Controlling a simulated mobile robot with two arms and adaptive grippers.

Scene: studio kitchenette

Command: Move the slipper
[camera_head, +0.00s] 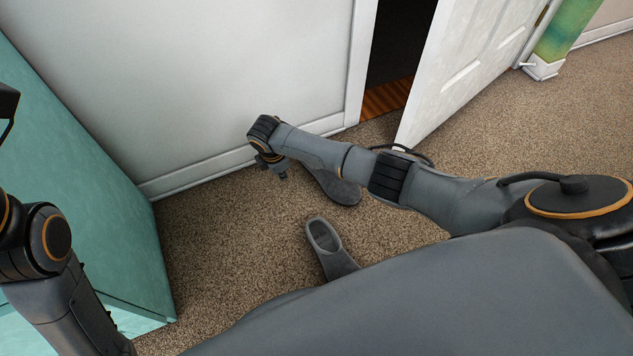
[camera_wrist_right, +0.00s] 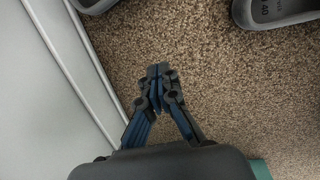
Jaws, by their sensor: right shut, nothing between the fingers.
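One grey slipper (camera_head: 332,252) lies on the carpet in the middle of the head view, its open end facing away from my body. A second grey slipper (camera_head: 340,189) lies nearer the wall, partly hidden by my right arm. My right gripper (camera_head: 279,172) is low near the wall, left of the second slipper, pointing down. In the right wrist view its fingers (camera_wrist_right: 163,72) are shut and empty over bare carpet. Parts of both slippers show at the top edge there, one at right (camera_wrist_right: 280,12) and one at left (camera_wrist_right: 94,5), apart from the fingers.
A white wall (camera_head: 200,80) with a baseboard runs close beside my right gripper. A teal cabinet (camera_head: 75,170) stands at left. An open white door (camera_head: 470,65) and dark doorway are at the upper right. Carpet between cabinet and slippers is clear.

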